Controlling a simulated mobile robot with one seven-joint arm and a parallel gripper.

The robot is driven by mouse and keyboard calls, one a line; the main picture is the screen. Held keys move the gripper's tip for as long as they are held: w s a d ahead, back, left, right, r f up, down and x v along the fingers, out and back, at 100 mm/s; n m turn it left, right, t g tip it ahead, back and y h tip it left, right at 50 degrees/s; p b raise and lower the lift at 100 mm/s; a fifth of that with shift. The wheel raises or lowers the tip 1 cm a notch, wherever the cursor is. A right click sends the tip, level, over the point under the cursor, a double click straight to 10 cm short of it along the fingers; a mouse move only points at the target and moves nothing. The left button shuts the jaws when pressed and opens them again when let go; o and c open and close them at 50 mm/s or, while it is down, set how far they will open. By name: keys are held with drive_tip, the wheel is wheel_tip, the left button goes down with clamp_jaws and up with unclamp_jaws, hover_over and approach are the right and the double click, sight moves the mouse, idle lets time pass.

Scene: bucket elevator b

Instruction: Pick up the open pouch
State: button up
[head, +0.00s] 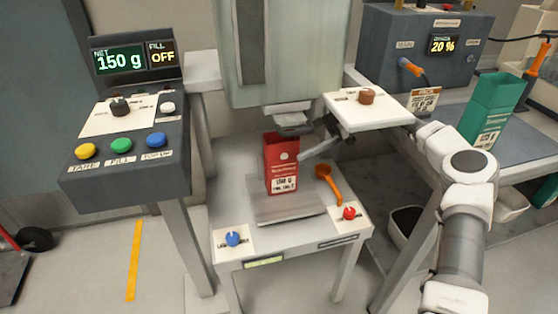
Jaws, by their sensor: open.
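A red pouch (283,170) with a white label stands upright on the small white stand, below the spout (290,118). Its top looks open. My gripper (314,148) reaches in from the right at the upper part of the red pouch. Its fingers are small and partly unclear here; I cannot tell whether they touch the pouch. A green pouch (491,105) stands upright on the right bench, its top also seeming open.
An orange scoop (329,184) lies right of the red pouch. Blue (233,239) and red (349,213) knobs sit at the stand's front. A white shelf (368,110) is above my gripper. The control panel (127,140) at left reads 150 g, fill OFF.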

sight(281, 154)
drive_tip(key=b+x, duration=0.2)
drive_tip(key=x, duration=0.3)
drive_tip(key=shift+s+a+f, duration=0.1)
drive_tip(key=shift+s+f, duration=0.05)
drive_tip(key=shift+f, duration=0.1)
drive_tip(key=shift+s+a+f+b, duration=0.1)
drive_tip(key=shift+a+b, duration=0.25)
drive_tip(key=shift+a, duration=0.1)
drive_tip(key=c, duration=0.9)
drive_tip(key=shift+c, duration=0.4)
